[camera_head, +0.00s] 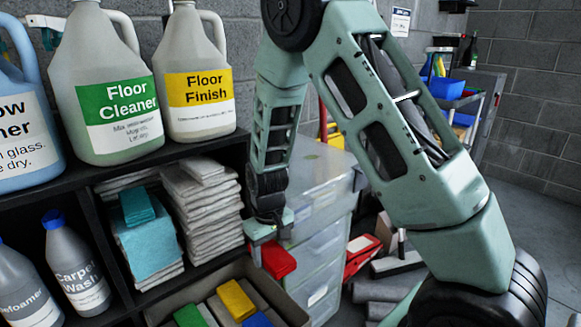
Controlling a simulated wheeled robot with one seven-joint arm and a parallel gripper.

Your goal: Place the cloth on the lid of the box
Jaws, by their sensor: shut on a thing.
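My gripper (267,236) points down at the middle of the head view, in front of the shelf's right end. It is shut on a red cloth (279,262), which hangs below the fingers above an open bin (291,308). The fingertips are small and partly hidden by the cloth. A translucent plastic box (318,165) stands just right of the gripper, on top of a stack of similar boxes. Its pale flat lid shows between my arm links, which hide part of it.
The bin holds yellow (236,300), green and blue folded cloths. The black shelf (205,150) at left carries large jugs, bottles and stacks of grey and teal cloths. Red and grey items lie on the floor at right. A cart (470,105) stands at the back right.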

